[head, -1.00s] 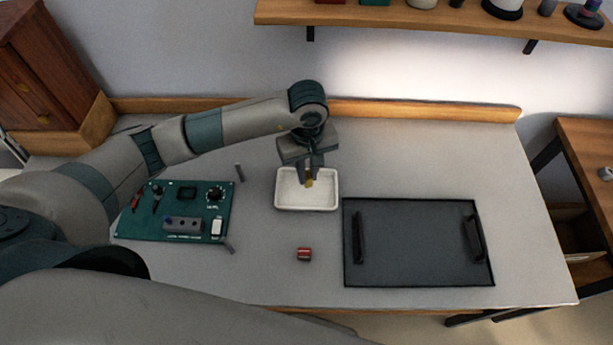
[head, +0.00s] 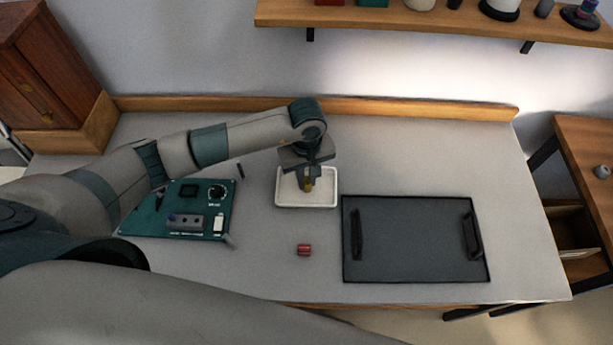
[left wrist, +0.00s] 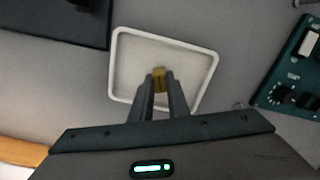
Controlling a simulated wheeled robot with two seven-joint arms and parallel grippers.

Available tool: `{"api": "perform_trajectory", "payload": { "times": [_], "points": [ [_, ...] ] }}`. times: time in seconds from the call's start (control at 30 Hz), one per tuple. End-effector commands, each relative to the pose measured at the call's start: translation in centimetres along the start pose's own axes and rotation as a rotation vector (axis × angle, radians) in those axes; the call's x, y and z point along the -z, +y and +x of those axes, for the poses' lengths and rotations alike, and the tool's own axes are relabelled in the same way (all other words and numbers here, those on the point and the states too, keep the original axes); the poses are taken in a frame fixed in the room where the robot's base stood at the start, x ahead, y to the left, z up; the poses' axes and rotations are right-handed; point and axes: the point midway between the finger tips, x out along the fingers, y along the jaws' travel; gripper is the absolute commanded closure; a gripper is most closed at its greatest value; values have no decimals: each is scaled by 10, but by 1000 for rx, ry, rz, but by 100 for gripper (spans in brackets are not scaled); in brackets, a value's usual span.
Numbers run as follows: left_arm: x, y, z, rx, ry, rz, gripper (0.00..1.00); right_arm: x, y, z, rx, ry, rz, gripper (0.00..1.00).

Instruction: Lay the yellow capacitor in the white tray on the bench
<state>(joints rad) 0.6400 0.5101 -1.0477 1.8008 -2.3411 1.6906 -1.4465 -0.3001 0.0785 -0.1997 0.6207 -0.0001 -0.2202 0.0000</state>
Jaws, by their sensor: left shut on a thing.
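The yellow capacitor (head: 308,184) is between the fingers of my left gripper (head: 309,178), which is shut on it. It also shows at the fingertips in the left wrist view (left wrist: 159,77). The white tray (head: 279,203) lies on the grey bench (head: 400,160). The gripper and capacitor are over the inside of the tray; I cannot tell whether the capacitor touches the tray floor. The tray's rim shows around the fingers in the left wrist view (left wrist: 213,70). My right gripper is not in view.
A red cylindrical part (head: 304,250) lies in front of the tray. A dark tray with handles (head: 415,240) is to its right. A green circuit board (head: 190,205) is on the left, partly behind my arm. A shelf (head: 400,18) hangs on the wall.

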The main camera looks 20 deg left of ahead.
Motion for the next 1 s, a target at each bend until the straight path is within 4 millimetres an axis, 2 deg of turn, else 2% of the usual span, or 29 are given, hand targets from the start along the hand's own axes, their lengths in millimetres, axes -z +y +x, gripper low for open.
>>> {"api": "perform_trajectory", "payload": {
  "times": [0.23, 0.27, 0.3, 0.33, 0.83, 1.0],
  "points": [
    [0, 0, 4, 0, 0, 0, 100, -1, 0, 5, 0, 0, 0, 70],
    [0, 0, 3, 0, 0, 0, 80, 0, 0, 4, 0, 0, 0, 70],
    [0, 0, 2, 0, 0, 0, 71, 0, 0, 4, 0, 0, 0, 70],
    [0, 0, 2, 0, 0, 0, 66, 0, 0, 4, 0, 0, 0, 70],
    [0, 0, -2, -1, 1, 0, 66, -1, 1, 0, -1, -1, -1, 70],
    [1, 1, -20, -4, 3, 2, 66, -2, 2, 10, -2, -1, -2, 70]
  ]
}}
